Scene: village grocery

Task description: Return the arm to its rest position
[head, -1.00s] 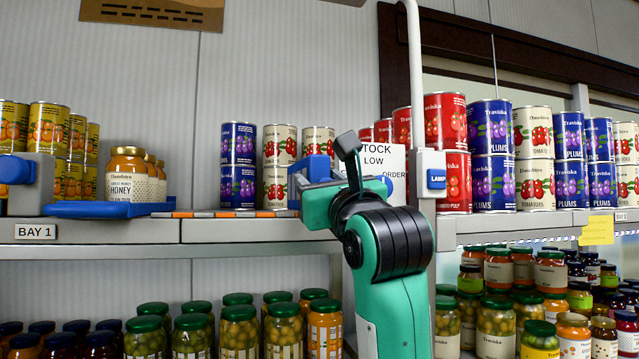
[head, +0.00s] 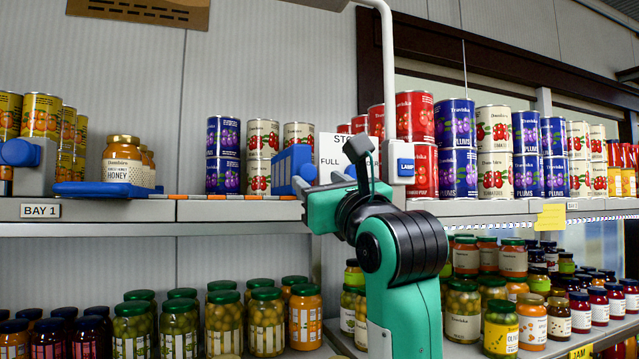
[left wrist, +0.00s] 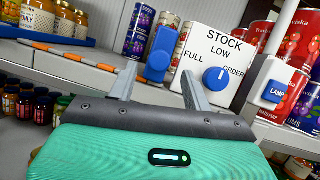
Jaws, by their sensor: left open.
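My left arm, green with a black joint, rises through the middle of the head view. Its left gripper (head: 297,168) is open and empty, in front of the upper shelf's edge. The left wrist view shows its two grey fingers (left wrist: 162,88) spread apart, with nothing held between them. Beyond them is a white stock sign (left wrist: 215,62) marked FULL, LOW and ORDER, with a blue knob (left wrist: 217,79). My right gripper is not in view.
The upper shelf (head: 120,212) holds honey jars (head: 123,160) by a blue tray (head: 100,188), and stacked cans (head: 457,150). A lamp switch (head: 404,165) is right of the sign. The lower shelf is crowded with jars (head: 265,320). Bare shelf lies left of the plum cans (head: 222,155).

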